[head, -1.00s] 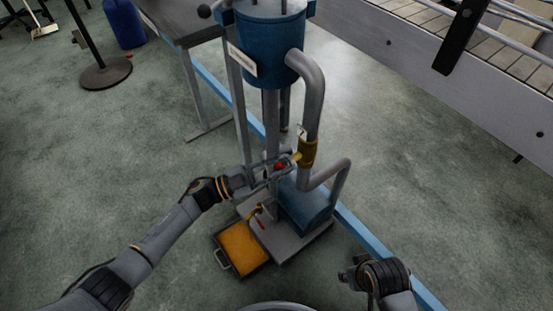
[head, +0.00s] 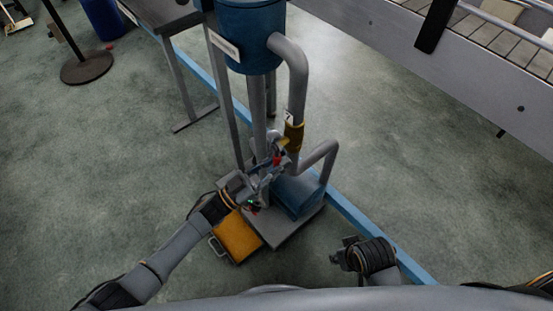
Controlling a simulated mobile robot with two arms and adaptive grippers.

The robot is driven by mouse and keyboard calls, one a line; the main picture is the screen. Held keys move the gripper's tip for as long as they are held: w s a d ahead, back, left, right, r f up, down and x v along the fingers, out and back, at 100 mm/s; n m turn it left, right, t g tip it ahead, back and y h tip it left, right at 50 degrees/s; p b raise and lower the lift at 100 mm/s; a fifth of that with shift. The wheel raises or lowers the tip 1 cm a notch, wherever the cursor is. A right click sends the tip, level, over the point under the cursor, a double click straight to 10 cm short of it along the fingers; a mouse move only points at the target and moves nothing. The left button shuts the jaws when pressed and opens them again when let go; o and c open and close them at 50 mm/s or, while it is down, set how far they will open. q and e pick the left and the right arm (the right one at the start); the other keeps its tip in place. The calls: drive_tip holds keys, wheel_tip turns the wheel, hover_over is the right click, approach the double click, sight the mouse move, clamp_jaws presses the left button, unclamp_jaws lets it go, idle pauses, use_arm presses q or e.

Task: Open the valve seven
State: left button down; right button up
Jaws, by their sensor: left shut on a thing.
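The valve (head: 284,145) is a yellow fitting on the grey pipe, below a small white tag marked 7 (head: 289,117). Its red handle (head: 278,160) shows just beside the fingers of my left gripper (head: 268,172). My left gripper is shut on the red handle; its fingers partly hide the grip. My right gripper (head: 341,255) is apart from the machine, low on the right, and its fingers are too small to read.
A blue tank (head: 250,38) stands above the pipes. A blue block (head: 297,195) sits on the grey base. A yellow-orange tray (head: 237,237) lies beside the base, under my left forearm. A conveyor (head: 465,80) runs at upper right. Open floor lies right of the machine.

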idle(0.3)
use_arm(q)
drive_tip(key=c, duration=1.2)
unclamp_jaws()
drive_tip(key=v, duration=1.2)
